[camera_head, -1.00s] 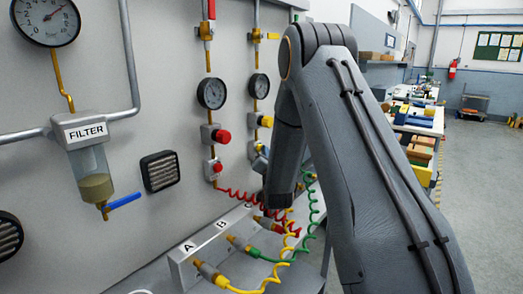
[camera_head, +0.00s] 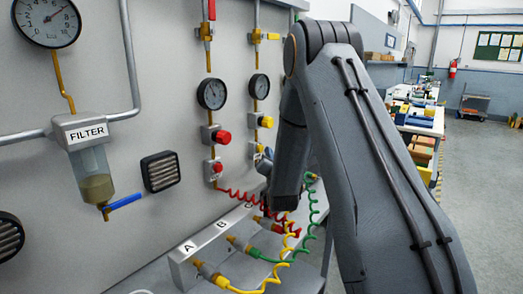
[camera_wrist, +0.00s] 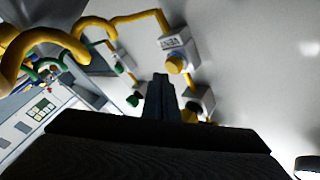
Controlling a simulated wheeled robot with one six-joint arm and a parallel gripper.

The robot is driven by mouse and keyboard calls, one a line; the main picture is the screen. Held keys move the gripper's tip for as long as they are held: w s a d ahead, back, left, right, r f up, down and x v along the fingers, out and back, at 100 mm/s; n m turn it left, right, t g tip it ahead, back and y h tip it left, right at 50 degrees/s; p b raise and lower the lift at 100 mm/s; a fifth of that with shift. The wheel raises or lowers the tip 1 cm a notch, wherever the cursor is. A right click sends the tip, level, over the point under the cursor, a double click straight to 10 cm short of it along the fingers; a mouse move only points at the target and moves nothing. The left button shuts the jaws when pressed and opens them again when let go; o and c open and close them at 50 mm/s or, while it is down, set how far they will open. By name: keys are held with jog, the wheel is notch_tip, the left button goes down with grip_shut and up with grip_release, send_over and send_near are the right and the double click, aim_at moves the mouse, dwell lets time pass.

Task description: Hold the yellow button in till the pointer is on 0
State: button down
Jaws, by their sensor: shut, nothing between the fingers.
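In the head view, the yellow column carries a dial gauge (camera_head: 259,86) with a yellow button (camera_head: 266,121) below it. Its scale is too small to read here. A lower yellow part (camera_head: 259,147) on that column is partly hidden by my arm. In the wrist view, a round yellow button (camera_wrist: 175,65) sits on a grey box with an upside-down label that seems to read VENT. My gripper (camera_wrist: 161,80) is shut and empty, its tips pointing towards the panel between this box and another grey box (camera_wrist: 203,97). I see no clear contact.
To the left on the panel are a red column with its gauge (camera_head: 211,93) and red button (camera_head: 223,136), a filter bowl (camera_head: 93,172) and a large gauge (camera_head: 46,20). Coiled hoses (camera_head: 290,245) hang below, near ports marked A and B. The aisle at right is clear.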

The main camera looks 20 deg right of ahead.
jog(key=shift+s+d, duration=0.1)
jog(key=shift+s, duration=0.05)
jog(key=s+d, duration=0.1)
jog(key=s, duration=0.1)
jog(key=s+d, duration=0.1)
jog(key=s, duration=0.1)
jog(key=shift+d+p, duration=0.3)
jog(key=shift+p, duration=0.1)
jog(key=shift+a, duration=0.1)
dwell(0.5)
jog(key=s+a+n+g, duration=0.1)
jog(key=s+a+f+n+g+y, duration=0.1)
jog(key=a+g, duration=0.1)
jog(key=s+a+f+g, duration=0.1)
jog(key=a, duration=0.1)
jog(key=shift+s+f+n+y, duration=0.1)
jog(key=shift+f+n+y, duration=0.05)
jog(key=shift+n+y, duration=0.2)
jog(key=s+a+f+n+g, duration=0.2)
jog(key=s+a+g, duration=0.1)
jog(key=s, duration=0.8)
jog(key=s+a+f+n+g+y, duration=0.1)
jog(key=s+a+g, duration=0.3)
jog(key=s, duration=0.8)
jog(key=s+a+f+n+g+y, duration=0.1)
jog(key=s+a+f+n+g, duration=0.2)
jog(key=s+g, duration=0.4)
jog(key=shift+s+a+f+n, duration=0.35)
jog(key=shift+s+f+n, duration=0.25)
jog(key=shift+s, duration=1.85)
